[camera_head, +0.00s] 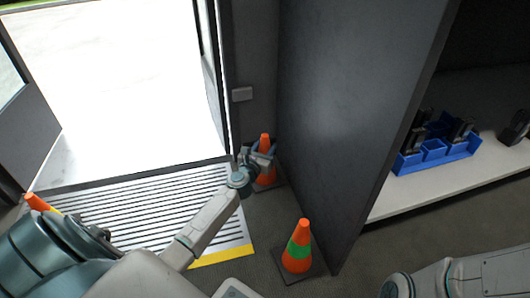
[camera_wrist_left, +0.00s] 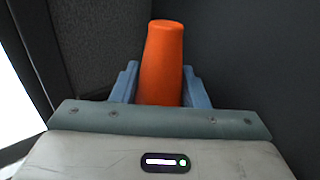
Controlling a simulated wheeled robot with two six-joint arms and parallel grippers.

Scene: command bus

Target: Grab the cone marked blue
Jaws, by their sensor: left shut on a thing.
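An orange cone (camera_head: 265,139) stands on a dark base by the wall right of the doorway. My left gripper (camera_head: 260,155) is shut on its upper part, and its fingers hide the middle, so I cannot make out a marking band. In the left wrist view the plain orange top of this cone (camera_wrist_left: 163,55) rises between the two blue-grey fingers (camera_wrist_left: 160,80). A second orange cone with a green band (camera_head: 299,249) stands upright nearer to me, apart from the gripper. A third orange cone (camera_head: 36,202) shows at the left, mostly hidden by my left arm. My right gripper is not in view.
A tall dark partition (camera_head: 345,110) stands right of the cones. Behind it a pale shelf (camera_head: 430,190) holds a blue tray (camera_head: 433,151) with black devices. A ribbed mat with a yellow edge (camera_head: 222,257) lies before the bright open doorway (camera_head: 130,80).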

